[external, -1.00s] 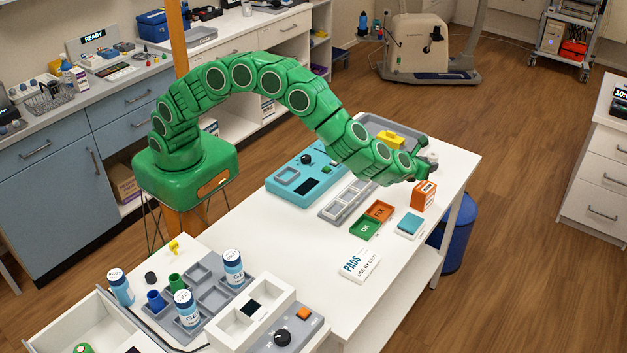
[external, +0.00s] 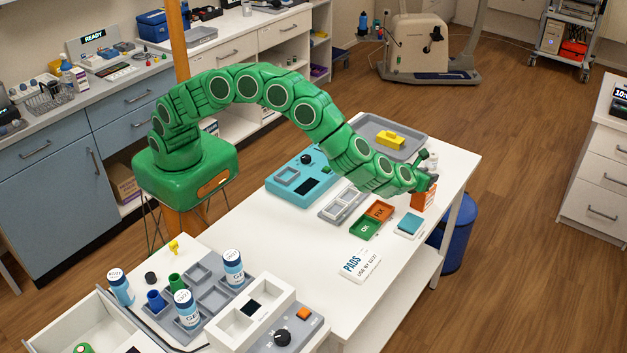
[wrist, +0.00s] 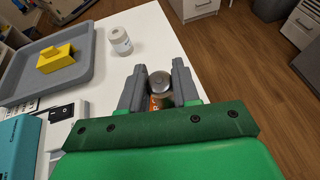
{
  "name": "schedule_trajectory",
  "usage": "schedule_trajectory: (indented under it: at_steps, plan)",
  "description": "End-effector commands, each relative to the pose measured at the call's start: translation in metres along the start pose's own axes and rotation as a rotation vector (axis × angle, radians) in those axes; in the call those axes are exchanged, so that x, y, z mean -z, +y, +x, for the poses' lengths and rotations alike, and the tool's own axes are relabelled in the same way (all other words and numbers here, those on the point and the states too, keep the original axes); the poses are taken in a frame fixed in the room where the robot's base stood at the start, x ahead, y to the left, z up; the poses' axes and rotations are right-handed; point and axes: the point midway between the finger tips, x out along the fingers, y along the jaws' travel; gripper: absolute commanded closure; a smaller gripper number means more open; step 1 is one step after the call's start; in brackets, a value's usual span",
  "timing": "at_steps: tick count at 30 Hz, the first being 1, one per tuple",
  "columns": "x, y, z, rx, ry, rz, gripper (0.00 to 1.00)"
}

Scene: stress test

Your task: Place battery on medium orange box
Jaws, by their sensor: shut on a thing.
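My gripper (wrist: 157,90) is shut on the battery (wrist: 160,80), a cylinder with a silver top, seen upright between the grey fingers in the wrist view. An orange patch shows just below the silver top; I cannot tell if it is the battery's side or the box. The orange box (external: 419,200) stands near the table's right end in the external view. My gripper (external: 427,178) is at its top, partly covering it. The battery is hard to make out there, and whether it touches the box is unclear.
A teal pad (external: 409,223) and the green and orange trays (external: 366,228) lie in front of the box. The table's edge is close on the right.

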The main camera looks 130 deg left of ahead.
Motion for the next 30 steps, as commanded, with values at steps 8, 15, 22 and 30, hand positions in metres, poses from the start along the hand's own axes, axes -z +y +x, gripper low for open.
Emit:
schedule_trajectory:
  at_steps: [8, 15, 22, 30]
  plan:
    - [0.001, 0.0, 0.0, 0.0, 0.0, 0.0, 0.44]
    - [0.0, 0.0, 0.0, 0.0, 0.0, 0.0, 0.44]
    - [-0.003, -0.001, -0.013, 0.002, 0.0, -0.001, 0.44]
    - [-0.003, 0.0, -0.059, 0.001, -0.001, 0.002, 0.44]
